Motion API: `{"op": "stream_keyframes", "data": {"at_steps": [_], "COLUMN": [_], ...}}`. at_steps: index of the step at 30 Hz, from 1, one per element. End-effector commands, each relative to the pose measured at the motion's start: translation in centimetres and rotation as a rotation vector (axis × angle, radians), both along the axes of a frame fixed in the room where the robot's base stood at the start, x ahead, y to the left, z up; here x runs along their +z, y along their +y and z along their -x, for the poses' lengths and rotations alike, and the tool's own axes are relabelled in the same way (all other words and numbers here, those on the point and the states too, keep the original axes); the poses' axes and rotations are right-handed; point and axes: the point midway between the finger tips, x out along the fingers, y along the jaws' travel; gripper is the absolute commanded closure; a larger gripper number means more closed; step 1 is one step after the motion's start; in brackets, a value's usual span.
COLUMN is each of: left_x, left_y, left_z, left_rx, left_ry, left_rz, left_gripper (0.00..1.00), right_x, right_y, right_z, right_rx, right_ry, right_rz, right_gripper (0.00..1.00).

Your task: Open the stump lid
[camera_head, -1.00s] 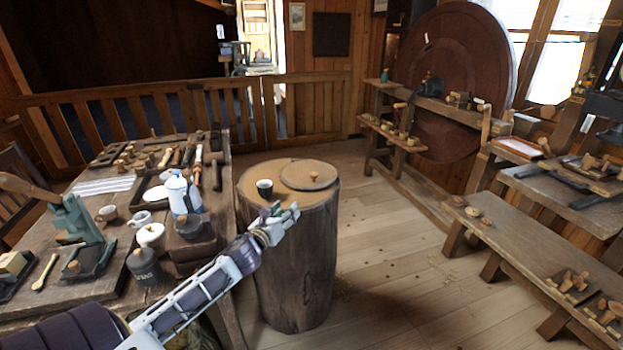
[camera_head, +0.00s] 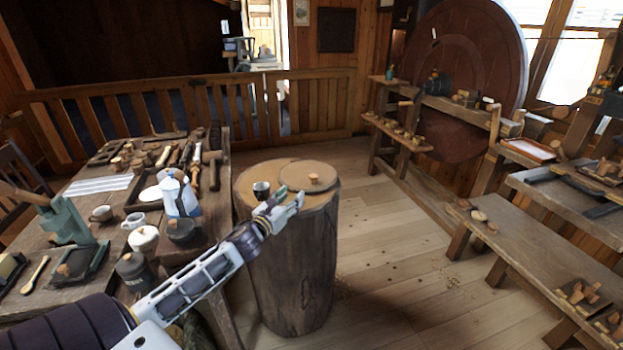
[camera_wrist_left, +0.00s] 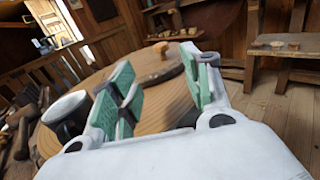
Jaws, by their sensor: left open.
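The wooden stump (camera_head: 290,270) stands upright on the floor in the head view. Its round flat lid (camera_head: 300,173) lies on the stump's top at the back right, with a small light-wood knob (camera_head: 313,179) near its middle. My left gripper (camera_head: 287,197) is open and empty over the near edge of the stump top. In the left wrist view the knob (camera_wrist_left: 161,49) shows beyond the green-padded fingers (camera_wrist_left: 160,92), apart from them. The lid's near side is partly hidden there by a finger. My right gripper is not in view.
A dark cup (camera_head: 261,190) stands on the stump top, left of the lid and close to my left gripper. A cluttered workbench (camera_head: 85,212) with pots, mugs and tools is at the left. Open floor (camera_head: 395,235) lies right of the stump, before a low bench (camera_head: 540,245).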

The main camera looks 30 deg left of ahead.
Motion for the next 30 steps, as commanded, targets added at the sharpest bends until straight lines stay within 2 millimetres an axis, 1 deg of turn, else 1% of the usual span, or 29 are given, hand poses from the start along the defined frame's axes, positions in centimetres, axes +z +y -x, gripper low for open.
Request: {"op": "stream_keyframes", "data": {"at_steps": [8,14,30], "left_x": [0.0,0.0,0.0], "left_y": [0.0,0.1,0.3], "left_z": [-0.1,-0.5,-3.6], "left_rx": [0.000,0.001,0.001], "left_ry": [0.000,0.000,-0.001], "left_rz": [0.001,0.000,0.001], "left_gripper": [0.51,0.51,0.51], "right_x": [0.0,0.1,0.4], "right_y": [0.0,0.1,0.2], "right_z": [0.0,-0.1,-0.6], "right_rx": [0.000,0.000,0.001], "right_ry": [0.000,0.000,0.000], "right_rz": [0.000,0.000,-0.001], "right_gripper": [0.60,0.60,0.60]}}
